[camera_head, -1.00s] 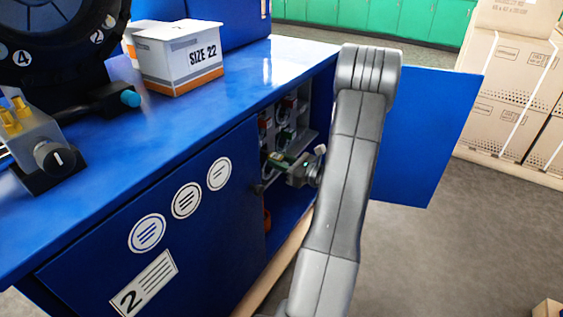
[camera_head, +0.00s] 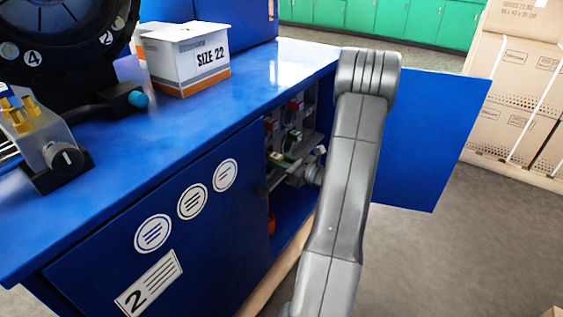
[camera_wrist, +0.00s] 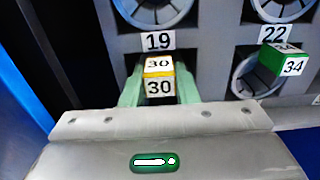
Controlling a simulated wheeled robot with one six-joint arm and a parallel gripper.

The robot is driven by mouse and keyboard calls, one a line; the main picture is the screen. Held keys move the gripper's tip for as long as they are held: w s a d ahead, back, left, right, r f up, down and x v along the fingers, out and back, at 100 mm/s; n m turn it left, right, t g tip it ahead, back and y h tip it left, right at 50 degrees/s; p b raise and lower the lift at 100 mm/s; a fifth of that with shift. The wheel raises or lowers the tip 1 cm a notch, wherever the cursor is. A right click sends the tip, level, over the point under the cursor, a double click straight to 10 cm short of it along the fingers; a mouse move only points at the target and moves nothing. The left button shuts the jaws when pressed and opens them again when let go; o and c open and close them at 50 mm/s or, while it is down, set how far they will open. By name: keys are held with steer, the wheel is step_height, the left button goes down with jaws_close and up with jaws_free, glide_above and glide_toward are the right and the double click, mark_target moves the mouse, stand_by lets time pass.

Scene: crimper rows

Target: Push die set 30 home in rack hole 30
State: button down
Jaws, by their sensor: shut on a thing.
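Die set 30 (camera_wrist: 158,76) shows in the wrist view as a block with white faces marked 30 and a yellow band. My gripper (camera_wrist: 160,84) is shut on it, with a pale green finger on each side. The block sits in front of the grey rack (camera_wrist: 207,50), below the plate marked 19 (camera_wrist: 158,40). Rack hole 30 is not visible behind the block and gripper, so I cannot tell how deep the set sits. In the head view my gripper (camera_head: 287,165) reaches into the open blue cupboard, partly hidden by my arm.
Die set 34 (camera_wrist: 284,60), green-edged, sticks out of a hole on the right, below plate 22 (camera_wrist: 276,33). Round holes lie above. A dark gap and blue panel are at left. The open blue door (camera_head: 430,135) stands right of my arm; the blue worktop (camera_head: 250,85) is above.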

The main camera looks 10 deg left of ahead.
steer(key=shift+x, duration=1.05)
steer(key=c, duration=1)
jaws_free()
steer(key=shift+r, duration=0.1)
steer(key=shift+c, duration=0.2)
steer(key=shift+s, duration=0.1)
steer(key=p+v, duration=0.2)
steer(key=v, duration=1.1)
steer(key=shift+d+p, duration=0.3)
steer(key=shift+d, duration=0.1)
steer(key=shift+s, duration=0.1)
steer(key=b+x, duration=0.2)
steer(key=x, duration=1.1)
steer(key=shift+a+b, duration=0.35)
steer(key=shift+d, duration=0.15)
